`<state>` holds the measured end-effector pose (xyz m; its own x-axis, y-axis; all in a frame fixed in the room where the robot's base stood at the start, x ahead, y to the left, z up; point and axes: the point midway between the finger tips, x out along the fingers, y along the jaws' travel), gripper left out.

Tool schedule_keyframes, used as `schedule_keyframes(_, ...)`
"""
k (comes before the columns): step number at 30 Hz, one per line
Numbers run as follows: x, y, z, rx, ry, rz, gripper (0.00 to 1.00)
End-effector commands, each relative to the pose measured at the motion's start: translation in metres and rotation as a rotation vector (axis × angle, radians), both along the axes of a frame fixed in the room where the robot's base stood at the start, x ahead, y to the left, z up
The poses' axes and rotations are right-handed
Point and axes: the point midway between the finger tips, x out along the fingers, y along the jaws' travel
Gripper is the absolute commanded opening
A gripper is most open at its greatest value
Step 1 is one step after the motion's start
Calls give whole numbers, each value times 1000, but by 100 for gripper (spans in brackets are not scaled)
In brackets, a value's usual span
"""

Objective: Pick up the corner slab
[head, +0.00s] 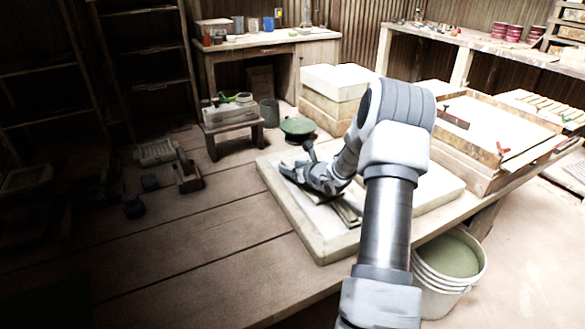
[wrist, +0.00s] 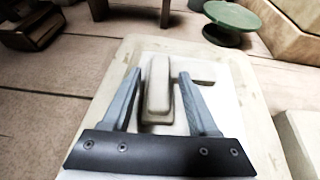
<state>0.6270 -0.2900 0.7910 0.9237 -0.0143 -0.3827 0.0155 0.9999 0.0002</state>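My gripper (wrist: 160,74) is open in the wrist view, with one finger on each side of a long pale slab (wrist: 158,88). Gaps show between the slab and both fingers. The slab has a raised narrow top, and a wider part lies below it near the palm. It appears to be the corner slab, but its corner shape is not clear. In the head view, my gripper (head: 308,176) is low over the pale board (head: 285,212), and my arm hides part of it. Thin grey-green pieces (head: 347,212) show beside the gripper.
A green round turntable (head: 298,127) stands behind the board, and a small dark wooden tool (head: 187,178) lies to the left. Stacked pale blocks (head: 333,82) and a large framed tray (head: 490,130) stand behind and right. A white bucket (head: 450,262) is below the table edge.

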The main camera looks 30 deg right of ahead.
Motion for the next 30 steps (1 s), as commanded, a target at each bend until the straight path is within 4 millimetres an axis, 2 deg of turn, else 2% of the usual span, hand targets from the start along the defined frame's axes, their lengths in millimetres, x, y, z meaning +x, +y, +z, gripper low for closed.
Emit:
schedule_keyframes(1,0,0,0,0,0,0,49)
schedule_keyframes(9,0,0,0,0,0,0,0)
schedule_keyframes(23,0,0,7,-2,-2,1,0)
schedule_keyframes(26,0,0,17,-2,-3,1,0)
schedule_keyframes(30,0,0,41,-4,-3,2,0)
